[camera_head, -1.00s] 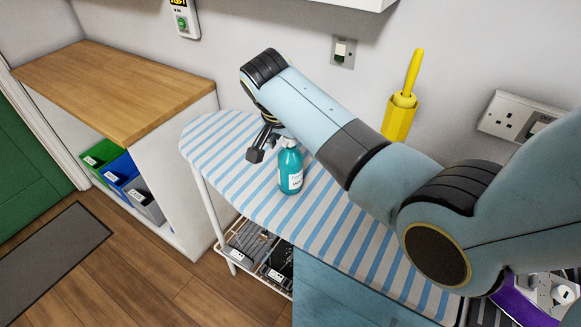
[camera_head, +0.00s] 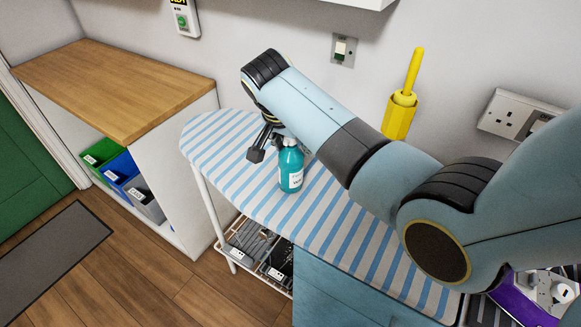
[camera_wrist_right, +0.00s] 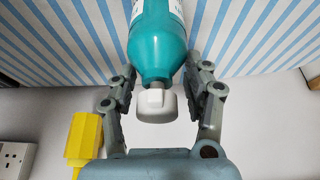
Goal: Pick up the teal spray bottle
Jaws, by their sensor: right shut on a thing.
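The teal spray bottle (camera_head: 291,171) has a white label and stands upright at the blue-and-white striped ironing board (camera_head: 235,180). I cannot tell whether its base is touching the board. My right gripper (camera_head: 271,148) reaches down to the bottle's top from behind and is shut on it; the arm partly hides the grip. In the right wrist view the fingers (camera_wrist_right: 163,80) lie on both sides of the teal bottle (camera_wrist_right: 157,45), near its shoulder and white top (camera_wrist_right: 156,105). My left gripper is not in view.
A wood-topped cabinet (camera_head: 120,88) with green, blue and grey bins is at left. A wire rack (camera_head: 243,262) sits under the board. The board's left end is clear.

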